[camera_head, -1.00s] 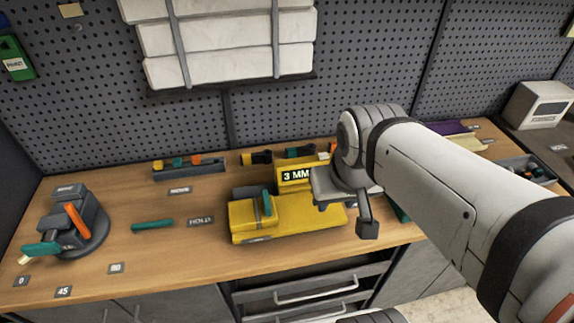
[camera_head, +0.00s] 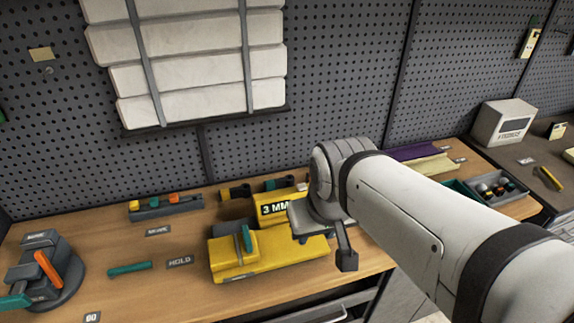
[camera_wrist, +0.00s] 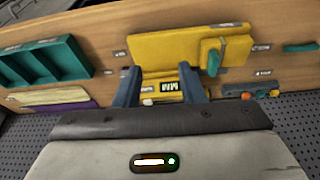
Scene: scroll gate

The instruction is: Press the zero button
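A yellow gauge (camera_head: 270,255) with a teal lever (camera_head: 248,238) sits on the bench. Its dark display (camera_head: 274,209) reads "3 MM" in the head view. The gauge also shows upside down in the wrist view (camera_wrist: 170,48), with small white labels or keys beside the display. I cannot make out which of them is the zero button. My gripper (camera_head: 345,258) is just right of the display in the head view, partly hidden by my wrist. In the wrist view my gripper (camera_wrist: 160,78) has its two fingers spread, with the display end of the gauge between them in the picture. Nothing is held.
A small parts tray (camera_head: 165,208) and a teal piece (camera_head: 128,268) lie left of the gauge. A rotary fixture (camera_head: 45,270) stands at far left. Teal trays (camera_wrist: 45,65) and purple and cream strips (camera_head: 425,158) lie right of it. A pegboard wall is behind.

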